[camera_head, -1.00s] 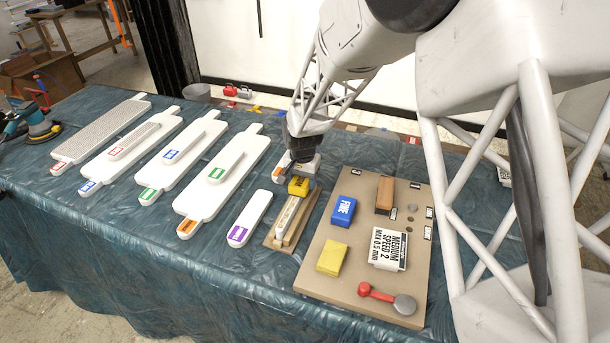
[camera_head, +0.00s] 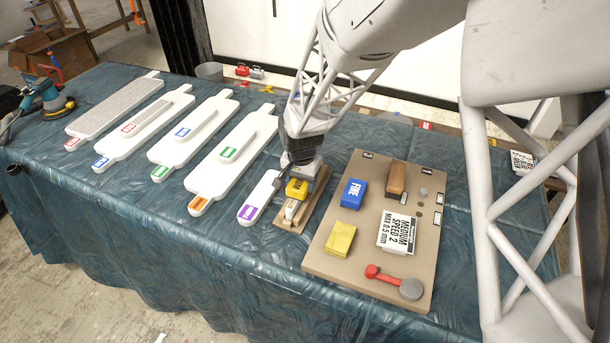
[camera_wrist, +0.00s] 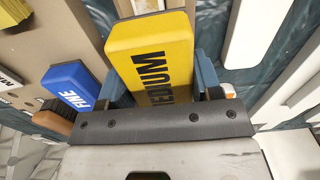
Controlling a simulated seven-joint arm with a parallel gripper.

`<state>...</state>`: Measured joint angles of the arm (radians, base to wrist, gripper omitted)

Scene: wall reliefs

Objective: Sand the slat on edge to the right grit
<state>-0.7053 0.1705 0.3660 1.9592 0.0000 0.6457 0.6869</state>
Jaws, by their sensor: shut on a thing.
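A white slat (camera_head: 292,209) stands on edge in a wooden holder (camera_head: 285,225). Its near end shows; the rest is hidden under the block and my gripper. My gripper (camera_head: 299,176) is shut on a yellow block (camera_head: 296,188) and holds it over the slat. Whether block and slat touch, I cannot tell. In the wrist view the block (camera_wrist: 152,60) reads MEDIUM and sits between the fingers. A blue FINE block (camera_head: 353,193), a second yellow block (camera_head: 340,239) and a brown block (camera_head: 396,177) rest on a tan board (camera_head: 325,258). A card (camera_head: 396,233) reads MEDIUM, SPEED 2, MAX 0.5 mm.
A red and grey tool (camera_head: 395,281) lies at the board's near edge. Several white panels with coloured labels lie left of the holder, the purple-labelled one (camera_head: 260,197) closest. A teal sander (camera_head: 50,98) is at far left. The cloth in front of the panels is clear.

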